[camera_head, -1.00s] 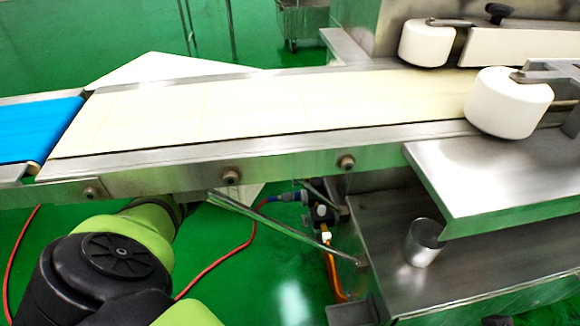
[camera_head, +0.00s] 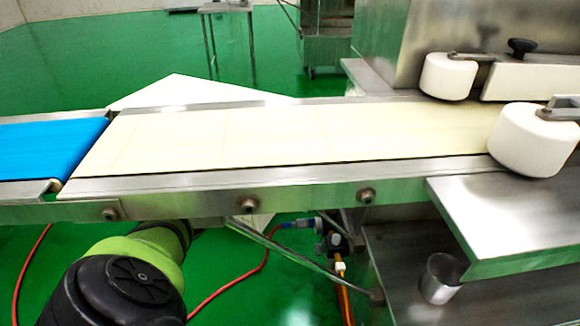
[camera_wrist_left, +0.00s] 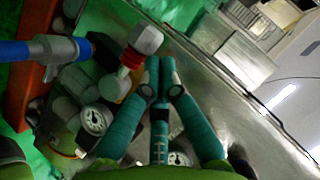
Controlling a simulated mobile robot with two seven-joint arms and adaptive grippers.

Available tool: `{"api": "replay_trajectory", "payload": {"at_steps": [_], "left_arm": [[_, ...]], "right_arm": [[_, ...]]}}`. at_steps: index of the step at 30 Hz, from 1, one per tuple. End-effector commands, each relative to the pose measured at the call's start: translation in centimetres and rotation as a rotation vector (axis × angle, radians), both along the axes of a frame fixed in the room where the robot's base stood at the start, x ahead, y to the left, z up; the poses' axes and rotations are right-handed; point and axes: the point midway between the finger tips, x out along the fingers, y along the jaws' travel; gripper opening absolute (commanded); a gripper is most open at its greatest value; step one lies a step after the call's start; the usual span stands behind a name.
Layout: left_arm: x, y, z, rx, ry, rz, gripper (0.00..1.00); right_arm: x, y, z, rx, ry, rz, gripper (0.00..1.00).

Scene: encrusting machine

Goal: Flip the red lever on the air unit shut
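The air unit shows in the head view (camera_head: 336,246) below the conveyor, small and partly hidden. In the left wrist view it fills the left, with a round gauge (camera_wrist_left: 95,119). A red part that looks like the lever (camera_wrist_left: 131,57) sits beside a pale knob (camera_wrist_left: 146,40) at its top. My left gripper (camera_wrist_left: 159,62) is shut, its teal fingertips together with nothing seen between them. The tips lie just right of the red part; I cannot tell whether they touch. In the head view the conveyor hides this gripper. My right gripper is in no view.
A blue hose (camera_wrist_left: 30,50) enters the air unit from the left. The conveyor's steel side rail (camera_head: 300,195) runs above my left arm. A steel shelf (camera_head: 510,220) and a metal cup (camera_head: 441,278) stand to the right. A red hose (camera_head: 235,278) lies on the green floor.

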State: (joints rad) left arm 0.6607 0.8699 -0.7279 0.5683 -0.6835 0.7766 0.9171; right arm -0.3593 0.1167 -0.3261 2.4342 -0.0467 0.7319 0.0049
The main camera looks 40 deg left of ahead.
Motion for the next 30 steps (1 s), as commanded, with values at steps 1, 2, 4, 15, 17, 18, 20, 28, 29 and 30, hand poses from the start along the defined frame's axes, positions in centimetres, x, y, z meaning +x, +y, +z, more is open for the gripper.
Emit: {"api": "replay_trajectory", "payload": {"at_steps": [1,2,4,15,17,18,20,28,29,30], "left_arm": [[-0.5,0.3,0.2,0.002,0.001,-0.002,0.00],[-0.7,0.3,0.4,0.002,0.001,-0.002,0.00],[-1.3,0.4,0.7,0.002,0.003,-0.003,0.00],[-4.8,1.9,2.9,0.000,0.003,-0.002,0.00],[-5.1,2.0,3.1,-0.001,0.003,-0.003,0.00],[-5.2,2.0,3.2,-0.001,0.003,-0.003,0.00],[-5.3,2.1,3.3,-0.001,0.001,-0.003,0.00],[-5.3,2.1,3.3,-0.001,0.000,-0.002,0.00],[-5.3,2.1,3.3,-0.001,0.000,-0.002,0.00],[-5.3,2.1,3.3,-0.001,0.000,-0.002,0.00]], "right_arm": [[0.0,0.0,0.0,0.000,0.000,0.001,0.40],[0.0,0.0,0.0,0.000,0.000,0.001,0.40],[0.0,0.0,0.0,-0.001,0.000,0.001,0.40],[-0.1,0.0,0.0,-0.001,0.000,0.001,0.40],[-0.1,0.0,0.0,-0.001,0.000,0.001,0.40],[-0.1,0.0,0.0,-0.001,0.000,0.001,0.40],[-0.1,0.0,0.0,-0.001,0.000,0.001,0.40],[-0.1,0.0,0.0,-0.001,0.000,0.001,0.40],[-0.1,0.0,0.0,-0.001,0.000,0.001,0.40],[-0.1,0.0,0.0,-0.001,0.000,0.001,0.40]]}}
